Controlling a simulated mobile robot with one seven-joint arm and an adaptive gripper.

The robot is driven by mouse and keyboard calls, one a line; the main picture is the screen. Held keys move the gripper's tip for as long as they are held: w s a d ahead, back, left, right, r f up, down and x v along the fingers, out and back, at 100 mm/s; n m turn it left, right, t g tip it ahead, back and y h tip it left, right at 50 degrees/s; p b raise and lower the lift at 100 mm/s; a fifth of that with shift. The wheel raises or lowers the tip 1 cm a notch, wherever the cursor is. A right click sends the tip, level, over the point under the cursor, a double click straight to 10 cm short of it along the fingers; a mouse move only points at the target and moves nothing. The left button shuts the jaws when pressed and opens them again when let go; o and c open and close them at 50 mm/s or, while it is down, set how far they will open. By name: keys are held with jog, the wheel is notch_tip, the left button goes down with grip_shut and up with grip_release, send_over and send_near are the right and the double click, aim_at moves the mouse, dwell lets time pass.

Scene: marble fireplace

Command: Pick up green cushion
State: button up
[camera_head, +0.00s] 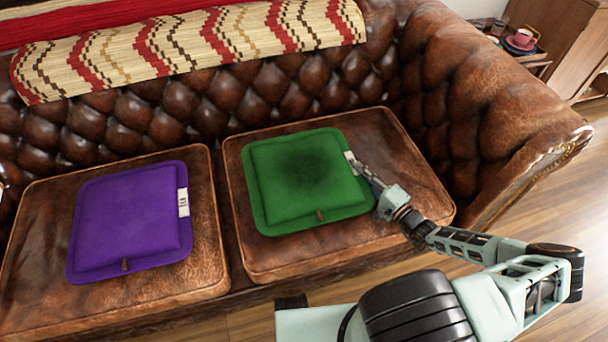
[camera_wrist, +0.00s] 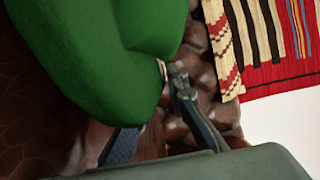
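The green cushion (camera_head: 305,178) lies on the right seat of the brown leather sofa, with a white label on its right edge. My gripper (camera_head: 366,178) is at that right edge, close to the label. In the wrist view the green cushion (camera_wrist: 100,50) fills the upper left, and its rounded edge reaches between the spread fingers of my gripper (camera_wrist: 150,120). One finger is partly hidden behind the cushion; the other is beside the label. The fingers stand wide apart, and I see no clear squeeze on the cushion.
A purple cushion (camera_head: 130,220) lies on the left seat. The sofa's right armrest (camera_head: 500,100) rises beside my arm. A patterned blanket (camera_head: 190,45) covers the backrest top. A pink cup (camera_head: 522,38) stands on a side table at the upper right.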

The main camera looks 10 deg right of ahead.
grip_shut()
jog(key=shift+r, duration=0.15)
